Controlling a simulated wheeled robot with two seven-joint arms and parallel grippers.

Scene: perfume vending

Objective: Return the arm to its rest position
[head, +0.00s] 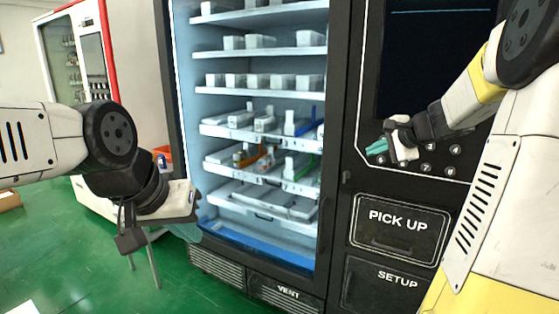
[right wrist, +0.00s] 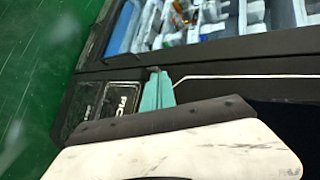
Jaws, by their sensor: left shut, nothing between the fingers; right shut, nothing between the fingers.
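My right arm comes in from the right in the head view. Its right gripper (head: 376,150) is shut and empty, in front of the vending machine's black control panel (head: 436,60), beside the round keypad buttons. In the right wrist view the teal fingers of the right gripper (right wrist: 157,88) lie together with nothing between them. My left arm comes in from the left in the head view. Its left gripper (head: 185,228) is shut and empty, low in front of the machine's left edge; its fingertips are hard to make out.
The vending machine (head: 342,90) has lit shelves of boxes and small items behind its front. Its PICK UP hatch (head: 398,222) is below the keypad. A white and red cabinet (head: 60,60) stands at the back left. Green floor (head: 90,250) lies open at the lower left.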

